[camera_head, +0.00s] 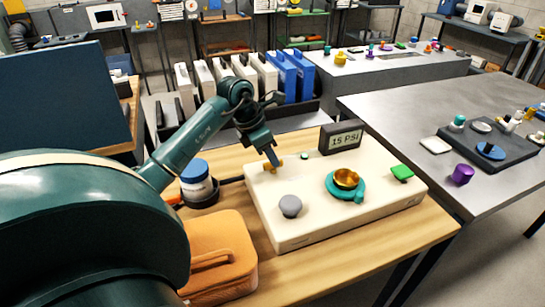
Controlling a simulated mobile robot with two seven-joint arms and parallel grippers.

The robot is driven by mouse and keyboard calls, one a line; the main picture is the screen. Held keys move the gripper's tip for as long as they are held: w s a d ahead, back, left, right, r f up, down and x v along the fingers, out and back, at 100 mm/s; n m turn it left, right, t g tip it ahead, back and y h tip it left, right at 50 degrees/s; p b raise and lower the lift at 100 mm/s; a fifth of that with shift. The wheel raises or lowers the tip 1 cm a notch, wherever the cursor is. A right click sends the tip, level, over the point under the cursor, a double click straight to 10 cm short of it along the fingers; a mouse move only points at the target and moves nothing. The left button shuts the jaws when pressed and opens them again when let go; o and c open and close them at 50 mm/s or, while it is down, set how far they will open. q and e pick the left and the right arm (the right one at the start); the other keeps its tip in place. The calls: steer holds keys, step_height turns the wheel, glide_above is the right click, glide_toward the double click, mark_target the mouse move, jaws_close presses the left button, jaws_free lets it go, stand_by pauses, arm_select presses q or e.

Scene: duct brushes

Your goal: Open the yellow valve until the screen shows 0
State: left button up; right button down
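A cream box (300,232) lies on the wooden table, and a small screen (341,138) at its back edge reads 15 PSI. A small yellow valve (278,165) sits near the box's back left. My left gripper (272,158) reaches down from the dark green arm to the yellow valve, with its tip at or against it. The tip is too small to tell whether the fingers are open or shut, and it hides part of the valve. My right gripper is not in view.
A grey table (400,112) is at right.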

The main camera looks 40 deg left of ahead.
arm_select(q)
steer(key=shift+x, duration=1.1)
jaws_close()
